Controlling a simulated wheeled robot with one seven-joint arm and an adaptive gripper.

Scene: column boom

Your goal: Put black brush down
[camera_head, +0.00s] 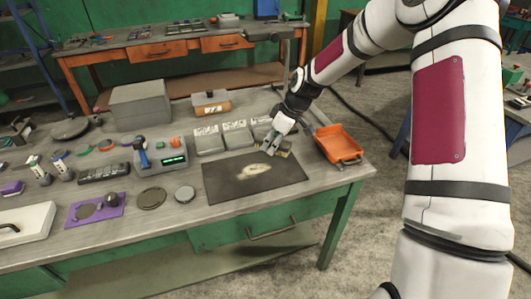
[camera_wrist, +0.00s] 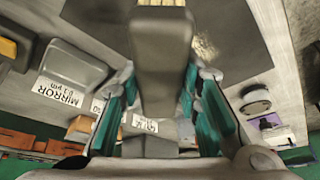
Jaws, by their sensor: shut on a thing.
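My gripper (camera_head: 272,142) is over the far right part of a dark mat (camera_head: 235,188) on the workbench. In the wrist view, its green fingers (camera_wrist: 158,85) are closed on the sides of a black brush (camera_wrist: 160,55). Pale bristles show at the top edge of that view, beyond the dark body. In the head view the brush is small and partly hidden by the fingers. I cannot tell whether it touches the mat. The mat also shows in the wrist view (camera_wrist: 238,52), with a light smear on it in the head view.
An orange tray (camera_head: 334,152) stands close to the right. Grey labelled boxes (camera_head: 209,144) stand behind and left of the mat. Most of the mat's front is clear.

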